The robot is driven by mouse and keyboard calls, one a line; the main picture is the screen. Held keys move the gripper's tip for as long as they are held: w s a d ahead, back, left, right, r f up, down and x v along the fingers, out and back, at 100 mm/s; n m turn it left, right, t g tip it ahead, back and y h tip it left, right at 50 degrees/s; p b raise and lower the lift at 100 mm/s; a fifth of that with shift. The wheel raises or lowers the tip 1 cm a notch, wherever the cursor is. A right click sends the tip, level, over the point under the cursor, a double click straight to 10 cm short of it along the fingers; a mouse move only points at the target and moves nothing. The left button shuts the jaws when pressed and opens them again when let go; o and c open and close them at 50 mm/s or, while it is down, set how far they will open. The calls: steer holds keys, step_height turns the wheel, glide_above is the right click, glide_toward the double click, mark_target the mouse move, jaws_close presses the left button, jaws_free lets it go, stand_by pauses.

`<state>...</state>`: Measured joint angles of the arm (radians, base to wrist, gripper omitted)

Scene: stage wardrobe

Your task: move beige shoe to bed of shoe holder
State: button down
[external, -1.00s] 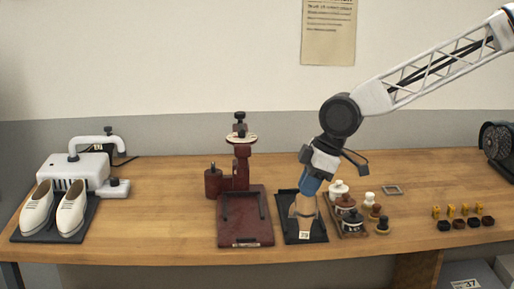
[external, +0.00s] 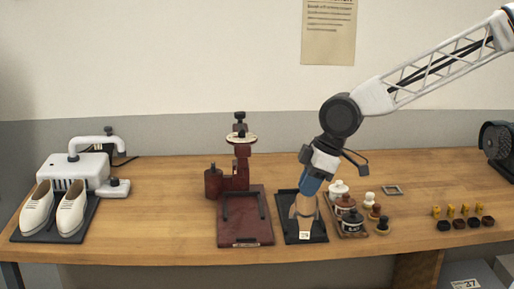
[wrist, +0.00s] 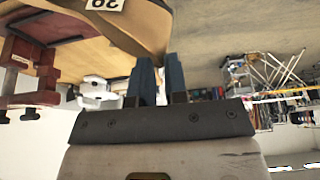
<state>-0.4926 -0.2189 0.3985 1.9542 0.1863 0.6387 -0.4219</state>
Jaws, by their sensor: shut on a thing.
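The beige shoe (external: 304,222) is at the black tray (external: 321,236), with a white number tag facing front. My gripper (external: 309,192) reaches down from above and is shut on the shoe's upper part. In the wrist view, the beige shoe (wrist: 145,28) fills the top beyond my blue fingers (wrist: 161,72). Whether the shoe still touches the tray is hard to tell. The dark red shoe holder (external: 243,172) stands just left of the tray. Its flat bed (external: 246,230) has a dark U-shaped frame and looks empty.
Several jars and knobbed pots (external: 347,214) stand close right of the tray. A white press with two cream shoes (external: 72,208) is at the far left. Small yellow and dark pieces (external: 463,217) lie at the right. The table between press and holder is clear.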

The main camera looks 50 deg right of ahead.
steer(key=w+d+f+n, duration=0.1)
steer(key=w+d, duration=0.4)
steer(key=d, duration=0.2)
steer(key=w+d+f+n+h, duration=0.1)
steer(key=w+d+f, duration=0.1)
steer(key=w+d, duration=0.3)
steer(key=d, duration=0.3)
steer(key=shift+d+f+t, duration=0.15)
steer(key=shift+d+t, duration=0.05)
steer(key=shift+t, duration=0.1)
steer(key=shift+w+f, duration=0.1)
steer(key=shift+f, duration=3.5)
steer(key=shift+w+a, duration=0.2)
steer(key=shift+w, duration=0.15)
steer(key=c, duration=1.1)
jaws_free()
